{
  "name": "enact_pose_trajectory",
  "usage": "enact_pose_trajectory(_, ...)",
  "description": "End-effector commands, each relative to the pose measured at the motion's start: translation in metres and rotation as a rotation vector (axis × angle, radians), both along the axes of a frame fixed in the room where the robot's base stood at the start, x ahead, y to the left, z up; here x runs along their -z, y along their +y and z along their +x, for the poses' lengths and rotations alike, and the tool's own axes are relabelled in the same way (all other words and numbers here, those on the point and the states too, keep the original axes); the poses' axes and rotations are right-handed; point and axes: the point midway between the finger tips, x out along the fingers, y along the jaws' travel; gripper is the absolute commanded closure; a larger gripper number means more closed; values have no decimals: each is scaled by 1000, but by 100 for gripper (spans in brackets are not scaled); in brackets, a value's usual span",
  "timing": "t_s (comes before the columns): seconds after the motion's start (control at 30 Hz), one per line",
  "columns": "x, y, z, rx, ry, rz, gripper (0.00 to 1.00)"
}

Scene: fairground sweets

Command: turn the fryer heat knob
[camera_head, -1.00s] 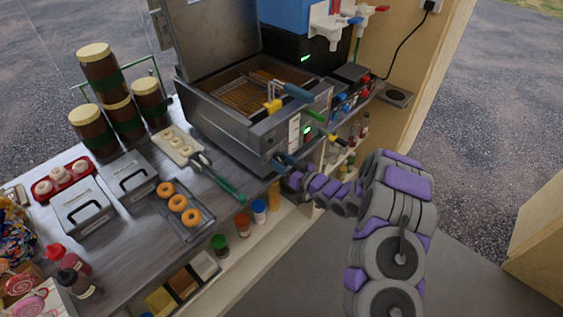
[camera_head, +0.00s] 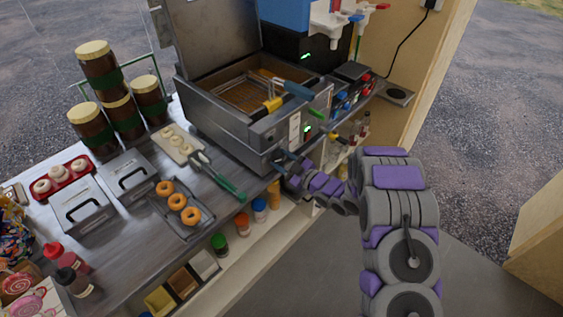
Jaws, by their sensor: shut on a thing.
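The fryer (camera_head: 215,118) is a steel box with its lid raised and a wire basket (camera_head: 240,98) inside. Its front panel, with a white label (camera_head: 294,127) and a small green light (camera_head: 307,130), faces my arm. My gripper (camera_head: 283,163) is at the lower front of this panel, at the end of my purple and grey arm. It is shut on the fryer heat knob, which is small and mostly hidden by the fingers. The knob's angle cannot be made out.
Basket handles (camera_head: 298,90) stick out above the panel. Green-handled tongs (camera_head: 228,186) lie on the counter left of my gripper, near a tray of doughnuts (camera_head: 180,203). Shelves with jars (camera_head: 243,224) are below. The floor right of the counter is clear.

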Motion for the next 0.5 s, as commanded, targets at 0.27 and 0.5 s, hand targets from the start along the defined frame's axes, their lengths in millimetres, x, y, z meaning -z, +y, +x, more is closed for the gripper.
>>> enact_pose_trajectory(0.27, 1, 1, -2, -4, -56, -45, 82)
enact_pose_trajectory(0.5, 0, 1, -2, -5, -64, -52, 82)
